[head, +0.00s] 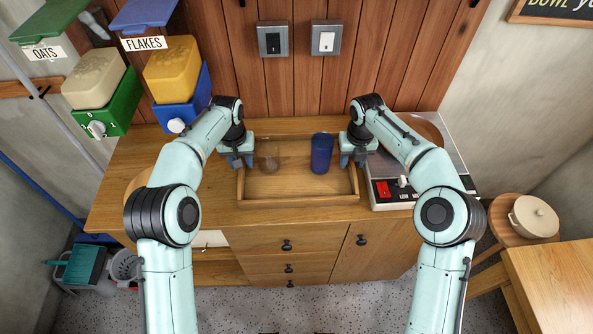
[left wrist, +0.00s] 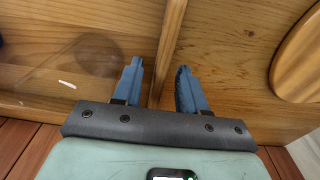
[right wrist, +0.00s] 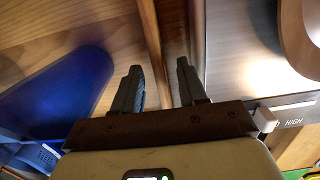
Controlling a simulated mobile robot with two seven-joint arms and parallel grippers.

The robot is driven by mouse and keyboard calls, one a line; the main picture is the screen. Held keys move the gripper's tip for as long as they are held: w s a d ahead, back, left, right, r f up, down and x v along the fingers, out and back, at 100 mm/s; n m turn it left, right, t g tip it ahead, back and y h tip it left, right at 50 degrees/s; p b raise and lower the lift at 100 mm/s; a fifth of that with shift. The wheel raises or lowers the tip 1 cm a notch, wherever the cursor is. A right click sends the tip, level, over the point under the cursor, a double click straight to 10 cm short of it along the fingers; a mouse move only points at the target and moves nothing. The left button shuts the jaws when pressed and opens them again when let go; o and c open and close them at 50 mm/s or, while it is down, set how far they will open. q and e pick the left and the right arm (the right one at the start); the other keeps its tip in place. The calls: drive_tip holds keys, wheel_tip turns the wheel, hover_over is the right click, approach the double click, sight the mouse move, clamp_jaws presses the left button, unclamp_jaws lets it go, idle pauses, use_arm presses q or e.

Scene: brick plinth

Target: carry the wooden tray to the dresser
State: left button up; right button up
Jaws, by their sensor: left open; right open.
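The wooden tray (head: 300,201) rests on a wooden cabinet with drawers (head: 290,240); I cannot tell whether this is the dresser. A clear glass (head: 269,160) and a blue tumbler (head: 321,155) stand in the tray. My left gripper (head: 238,160) is open at the tray's left end; in the left wrist view its fingers (left wrist: 160,78) are on either side of the tray wall (left wrist: 171,40). My right gripper (head: 355,158) is open at the right end; in the right wrist view its fingers (right wrist: 158,76) straddle the other wall (right wrist: 150,35), with the blue tumbler (right wrist: 60,90) close by.
A hot plate (head: 385,205) with a red switch stands right beside the tray. Cereal dispensers (head: 180,80) hang at the back left. A round wooden board (left wrist: 300,60) lies left of the tray. A pot (head: 533,217) sits on a stool, near a wooden table (head: 555,285) at lower right.

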use_arm(q)
drive_tip(key=shift+r, duration=0.1)
use_arm(e)
drive_tip(key=shift+r, duration=0.25)
use_arm(q)
wheel_tip(320, 180, up, 12)
drive_tip(key=shift+s, duration=0.4)
use_arm(e)
wheel_tip(320, 180, up, 12)
drive_tip(key=shift+s+f, duration=0.2)
drive_tip(key=shift+s, duration=0.25)
use_arm(q)
drive_tip(key=shift+s+f, duration=0.1)
drive_tip(key=shift+f, duration=0.1)
use_arm(e)
drive_tip(key=shift+f, duration=0.1)
